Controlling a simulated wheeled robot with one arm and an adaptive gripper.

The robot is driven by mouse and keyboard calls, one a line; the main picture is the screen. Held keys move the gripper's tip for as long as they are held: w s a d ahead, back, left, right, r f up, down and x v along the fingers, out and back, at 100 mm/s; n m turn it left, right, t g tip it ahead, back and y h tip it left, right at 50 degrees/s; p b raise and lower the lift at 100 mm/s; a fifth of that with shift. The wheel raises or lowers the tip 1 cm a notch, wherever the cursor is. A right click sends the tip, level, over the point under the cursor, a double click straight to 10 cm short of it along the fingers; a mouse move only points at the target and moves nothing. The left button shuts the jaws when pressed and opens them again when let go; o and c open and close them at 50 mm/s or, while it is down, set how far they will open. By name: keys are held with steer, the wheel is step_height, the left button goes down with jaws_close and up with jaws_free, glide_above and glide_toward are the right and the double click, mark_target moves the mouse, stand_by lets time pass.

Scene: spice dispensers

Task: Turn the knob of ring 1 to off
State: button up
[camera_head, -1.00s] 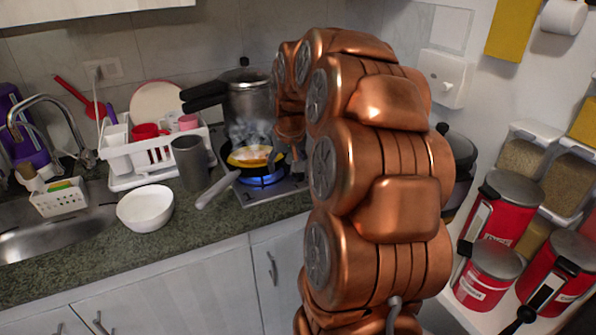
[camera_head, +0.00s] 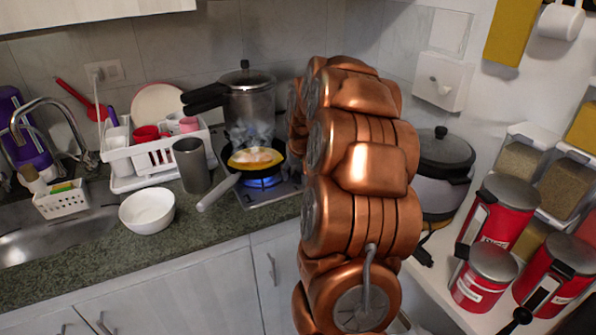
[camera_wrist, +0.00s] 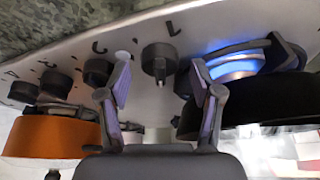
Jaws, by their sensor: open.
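In the wrist view a dark knob (camera_wrist: 160,62) stands on the pale stove top (camera_wrist: 205,25), below a mark that looks like 1. My gripper (camera_wrist: 160,72) is open, with one finger on each side of this knob in the picture. I cannot tell whether the fingers touch it. Several more dark knobs (camera_wrist: 98,71) line up to the left. A blue glow shows at a lit ring (camera_wrist: 232,70) on the right. In the head view a blue flame (camera_head: 262,181) burns under a pan (camera_head: 236,172) with yellow food. My arm hides my gripper and the knobs there.
A pressure cooker (camera_head: 250,98) stands behind the pan. A grey cup (camera_head: 191,165), a white bowl (camera_head: 147,209) and a dish rack (camera_head: 125,165) are to the left. Red canisters (camera_head: 484,277) and a rice cooker (camera_head: 443,160) stand to the right.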

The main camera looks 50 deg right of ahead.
steer(key=shift+f, duration=0.15)
steer(key=c, duration=1.1)
steer(key=shift+f+n+y+b, duration=0.1)
steer(key=shift+n+y+b, duration=0.3)
steer(key=shift+n+b, duration=0.4)
steer(key=shift+n+t, duration=0.3)
steer(key=shift+n, duration=0.5)
